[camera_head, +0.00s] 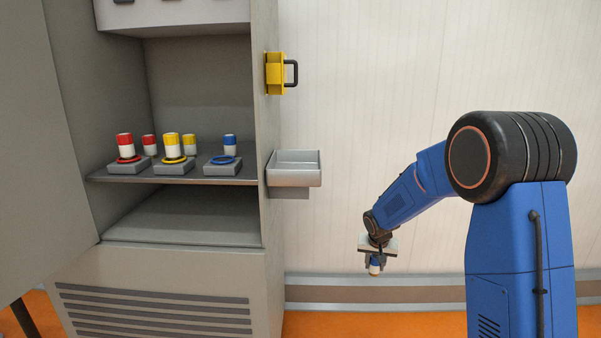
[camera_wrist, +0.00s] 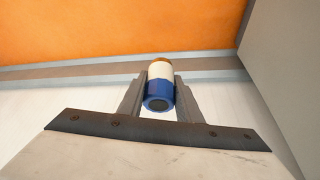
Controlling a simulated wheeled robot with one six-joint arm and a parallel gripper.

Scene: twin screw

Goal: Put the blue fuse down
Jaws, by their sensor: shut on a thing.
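A blue-and-white fuse (camera_wrist: 160,86) is between the fingers of my gripper (camera_wrist: 158,98) in the wrist view, its blue end toward the camera. In the head view my gripper (camera_head: 374,262) points down at the right of the cabinet, shut on the fuse (camera_head: 375,269), which hangs in the air in front of the wall. A grey tray (camera_head: 295,178) on the cabinet's right side is up and left of my gripper. A blue-ringed socket (camera_head: 222,166) on the cabinet shelf has no fuse in it. Another blue-and-white fuse (camera_head: 230,144) stands behind that socket.
Red fuses (camera_head: 125,144) and yellow fuses (camera_head: 172,146) stand on the shelf (camera_head: 140,178), the front ones in ringed sockets. The cabinet door (camera_head: 40,150) is open at left. A yellow handle block (camera_head: 275,73) is above the tray. The wall area around my gripper is clear.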

